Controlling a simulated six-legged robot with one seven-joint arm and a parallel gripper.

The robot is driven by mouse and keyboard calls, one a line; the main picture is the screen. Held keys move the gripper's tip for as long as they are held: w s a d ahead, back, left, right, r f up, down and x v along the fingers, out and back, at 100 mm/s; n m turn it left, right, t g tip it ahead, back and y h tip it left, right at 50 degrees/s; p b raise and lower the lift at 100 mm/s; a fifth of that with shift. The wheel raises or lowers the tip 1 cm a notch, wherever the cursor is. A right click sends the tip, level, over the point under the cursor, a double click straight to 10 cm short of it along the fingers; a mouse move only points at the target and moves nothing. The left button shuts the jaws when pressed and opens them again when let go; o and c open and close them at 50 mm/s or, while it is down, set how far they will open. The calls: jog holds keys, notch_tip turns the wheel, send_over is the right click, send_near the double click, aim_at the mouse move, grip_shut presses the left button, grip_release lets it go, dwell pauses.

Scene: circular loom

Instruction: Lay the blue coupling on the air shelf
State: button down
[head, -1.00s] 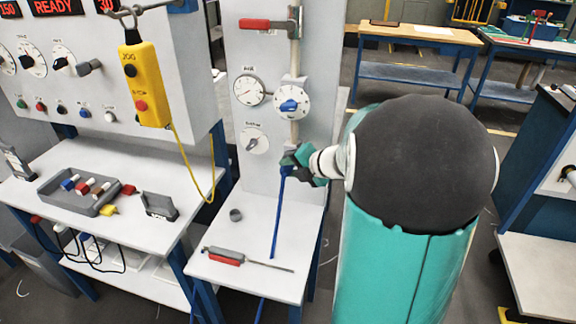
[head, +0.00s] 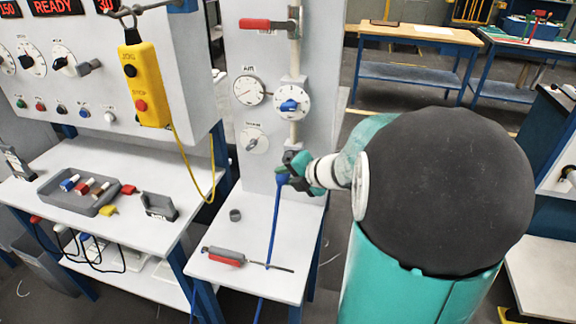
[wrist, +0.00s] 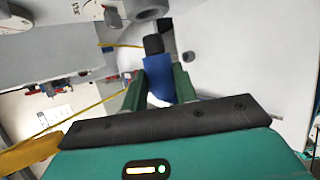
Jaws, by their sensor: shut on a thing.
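My gripper (head: 287,172) is in front of the white air panel, below the pipe and the blue-knobbed dial. It is shut on the blue coupling (head: 282,180). In the wrist view the coupling (wrist: 157,78) sits between the two green fingers, with a dark end pointing away from my gripper. Whether the coupling touches the pipe end is hidden.
A grey and red tool (head: 226,257) with a thin rod lies along the shelf's front. A small grey cup (head: 235,215) stands at its left. The yellow pendant (head: 143,85) and its cable hang left of the panel. The shelf's right side is clear.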

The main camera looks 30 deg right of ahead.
jog(key=shift+a, duration=0.1)
jog(key=w+a+f, duration=0.3)
jog(key=a, duration=0.6)
jog(key=w+a+f, duration=0.3)
jog(key=a+f, duration=0.1)
jog(key=a, duration=0.5)
jog(key=shift+w+a, duration=0.2)
jog(key=shift+w, duration=0.05)
